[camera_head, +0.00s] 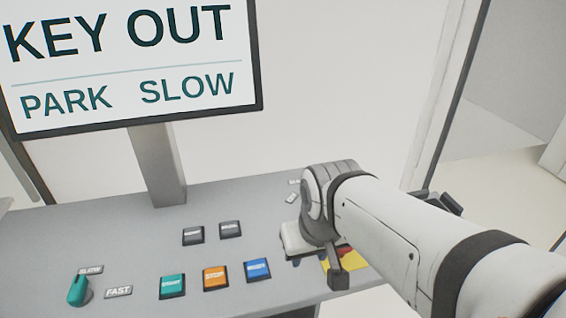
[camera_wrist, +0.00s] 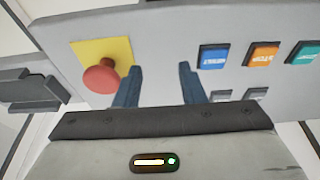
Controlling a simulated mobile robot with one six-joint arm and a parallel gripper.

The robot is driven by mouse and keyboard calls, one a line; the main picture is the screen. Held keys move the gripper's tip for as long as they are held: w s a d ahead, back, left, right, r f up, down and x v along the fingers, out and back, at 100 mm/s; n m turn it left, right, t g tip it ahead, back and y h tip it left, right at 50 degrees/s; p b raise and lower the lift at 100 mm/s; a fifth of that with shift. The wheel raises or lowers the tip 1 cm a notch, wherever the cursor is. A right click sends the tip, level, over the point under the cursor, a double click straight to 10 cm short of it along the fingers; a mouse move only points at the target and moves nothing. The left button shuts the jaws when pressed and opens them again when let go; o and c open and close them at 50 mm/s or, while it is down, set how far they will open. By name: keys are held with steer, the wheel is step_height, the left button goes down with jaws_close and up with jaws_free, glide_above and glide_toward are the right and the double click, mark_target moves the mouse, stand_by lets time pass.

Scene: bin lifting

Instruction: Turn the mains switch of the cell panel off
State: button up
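The cell panel (camera_head: 120,235) is a grey sloped console. I cannot make out its mains switch in either view; two small white labels (camera_head: 291,198) show at the panel's back right, beside my wrist, and whatever they mark is hidden. My gripper (camera_wrist: 158,82) is over the right part of the panel, its two dark blue fingers apart with nothing between them. In the wrist view bare grey panel shows between the fingers, with the red mushroom button (camera_wrist: 102,76) on its yellow plate (camera_wrist: 88,52) to their left.
Blue (camera_head: 257,270), orange (camera_head: 215,277) and teal (camera_head: 172,286) buttons line the front, with two dark buttons (camera_head: 193,235) behind. A teal selector (camera_head: 78,290) sits between SLOW and FAST labels. A screen (camera_head: 130,60) reading KEY OUT, PARK SLOW stands on a post (camera_head: 158,165).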

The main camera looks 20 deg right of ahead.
steer(key=shift+o, duration=0.4)
steer(key=shift+s+d, duration=0.1)
steer(key=shift+s, duration=0.1)
steer(key=shift+o, duration=0.4)
steer(key=shift+w+r, duration=0.15)
steer(key=w+d+m+g+p, duration=0.1)
steer(key=w+d+m, duration=0.2)
steer(key=w, duration=0.4)
steer(key=w+d+r+m+g+p, duration=0.1)
steer(key=w+d+m, duration=0.2)
steer(key=w, duration=0.5)
steer(key=w+d+m+g+p, duration=0.1)
steer(key=w+d+m, duration=0.2)
steer(key=w, duration=0.4)
steer(key=shift+w+d+r, duration=0.1)
steer(key=shift+w+r, duration=0.05)
steer(key=shift+w+d+f, duration=0.1)
steer(key=shift+f, duration=0.1)
steer(key=shift+f+p, duration=0.75)
steer(key=shift+f, duration=3.05)
steer(key=shift+c, duration=0.4)
